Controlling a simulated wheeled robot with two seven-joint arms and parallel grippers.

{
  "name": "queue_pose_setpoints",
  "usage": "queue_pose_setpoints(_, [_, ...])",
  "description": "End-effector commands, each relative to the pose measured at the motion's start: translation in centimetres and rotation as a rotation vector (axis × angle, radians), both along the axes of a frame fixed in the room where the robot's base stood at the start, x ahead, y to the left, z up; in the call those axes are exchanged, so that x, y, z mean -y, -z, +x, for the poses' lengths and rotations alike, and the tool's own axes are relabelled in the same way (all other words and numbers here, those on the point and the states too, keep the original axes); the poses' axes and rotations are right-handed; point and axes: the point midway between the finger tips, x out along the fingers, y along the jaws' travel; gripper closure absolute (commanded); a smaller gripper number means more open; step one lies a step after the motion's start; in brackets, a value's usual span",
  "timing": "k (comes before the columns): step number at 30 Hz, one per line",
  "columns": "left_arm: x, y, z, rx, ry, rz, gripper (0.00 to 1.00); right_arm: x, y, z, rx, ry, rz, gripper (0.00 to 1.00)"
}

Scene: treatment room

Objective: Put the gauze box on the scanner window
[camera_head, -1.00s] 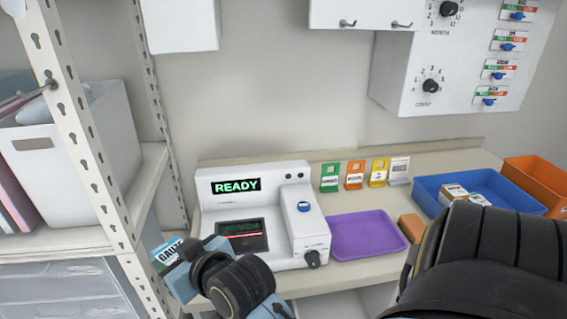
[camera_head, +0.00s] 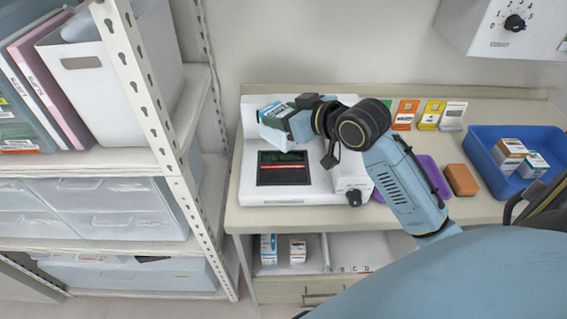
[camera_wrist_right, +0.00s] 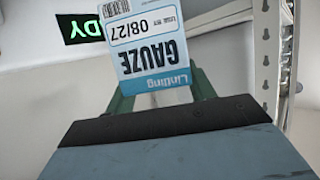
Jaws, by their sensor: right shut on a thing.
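The gauze box (camera_head: 273,114), white and blue with a printed label, is held by my right gripper (camera_head: 284,122) above the back left part of the scanner. In the right wrist view the box (camera_wrist_right: 145,50) sits between the gripper's fingers (camera_wrist_right: 160,92), its GAUZE label upside down. The scanner window (camera_head: 283,168) is a dark rectangle with a red line on the white scanner (camera_head: 318,185). The box is up off the window, towards its back left. The arm hides part of the scanner's display, which shows in the right wrist view (camera_wrist_right: 85,28). My left gripper is not in view.
A purple tray (camera_head: 436,178) and an orange-brown block (camera_head: 461,180) lie right of the scanner. A blue bin (camera_head: 483,160) holds small boxes. Coloured cards (camera_head: 431,114) stand behind. A metal shelf upright (camera_head: 150,110) stands close on the left. Boxes (camera_head: 298,251) sit under the counter.

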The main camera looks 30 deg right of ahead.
Motion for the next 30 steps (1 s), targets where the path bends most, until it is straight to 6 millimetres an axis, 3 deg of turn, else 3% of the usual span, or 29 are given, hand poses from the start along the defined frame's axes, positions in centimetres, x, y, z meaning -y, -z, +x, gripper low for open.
queue_pose_setpoints(2, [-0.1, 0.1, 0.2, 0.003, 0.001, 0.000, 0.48, 0.3, 0.4, 0.1, -0.003, -0.003, 0.002, 0.69])
queue_pose_setpoints(9, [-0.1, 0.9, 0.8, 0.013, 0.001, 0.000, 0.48, 0.4, 4.8, 0.1, -0.005, -0.004, 0.005, 0.69])
queue_pose_setpoints(16, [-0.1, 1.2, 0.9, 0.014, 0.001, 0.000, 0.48, 0.3, 6.6, 0.1, -0.002, -0.005, 0.003, 0.69])
queue_pose_setpoints(22, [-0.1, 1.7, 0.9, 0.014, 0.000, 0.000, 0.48, 0.3, 9.4, 0.1, -0.004, -0.004, 0.004, 0.69])
queue_pose_setpoints(30, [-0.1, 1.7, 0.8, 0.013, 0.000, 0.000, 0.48, 0.3, 9.6, 0.1, 0.000, -0.005, 0.001, 0.69])
